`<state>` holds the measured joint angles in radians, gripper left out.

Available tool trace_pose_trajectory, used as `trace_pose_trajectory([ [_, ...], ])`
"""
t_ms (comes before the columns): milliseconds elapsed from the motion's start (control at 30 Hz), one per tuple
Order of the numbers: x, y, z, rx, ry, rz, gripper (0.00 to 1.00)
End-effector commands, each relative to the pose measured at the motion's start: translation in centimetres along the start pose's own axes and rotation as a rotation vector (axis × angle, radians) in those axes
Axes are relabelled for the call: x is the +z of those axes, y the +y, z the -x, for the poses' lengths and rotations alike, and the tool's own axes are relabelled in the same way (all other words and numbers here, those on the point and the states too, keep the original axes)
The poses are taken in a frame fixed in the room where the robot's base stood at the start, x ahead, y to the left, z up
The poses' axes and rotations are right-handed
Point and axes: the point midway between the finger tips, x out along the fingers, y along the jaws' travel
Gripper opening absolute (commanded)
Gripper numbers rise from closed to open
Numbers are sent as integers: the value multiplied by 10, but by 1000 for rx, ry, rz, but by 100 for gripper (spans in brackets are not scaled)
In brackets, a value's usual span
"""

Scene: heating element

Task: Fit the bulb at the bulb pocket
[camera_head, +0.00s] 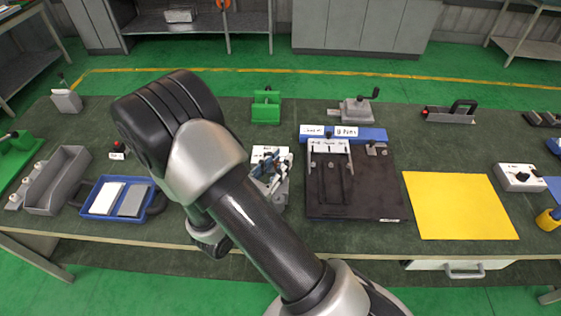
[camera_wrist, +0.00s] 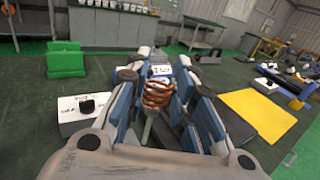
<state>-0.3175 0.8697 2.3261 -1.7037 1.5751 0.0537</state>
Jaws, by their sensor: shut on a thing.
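My gripper (camera_wrist: 165,110) has blue-lined fingers, closed around a copper-coloured coil with a grey stem below it and a white label tag above. I take this to be the bulb (camera_wrist: 157,93) with its coiled tube; the fingers hide part of it. In the head view my gripper (camera_head: 268,167) hangs over the bench, left of a dark board (camera_head: 375,195). The board carries a grey U-shaped element (camera_head: 330,170) and a small grey block (camera_head: 376,150). A blue strip (camera_head: 370,134) with white labels runs along its back. I cannot tell which part is the bulb pocket.
A white box with a black knob (camera_wrist: 85,115) stands left of my gripper. A green block (camera_head: 266,107) and a grey vise (camera_head: 357,109) stand behind. A yellow mat (camera_head: 460,205) lies right of the board. A blue tray (camera_head: 117,198) and a grey bin (camera_head: 57,185) are left.

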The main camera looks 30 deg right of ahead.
Motion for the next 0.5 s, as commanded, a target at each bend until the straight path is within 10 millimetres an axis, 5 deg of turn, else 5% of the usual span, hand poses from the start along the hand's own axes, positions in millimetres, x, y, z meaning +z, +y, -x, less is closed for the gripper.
trace_pose_trajectory([
  [500,-8,0,1,2,2,0,6],
])
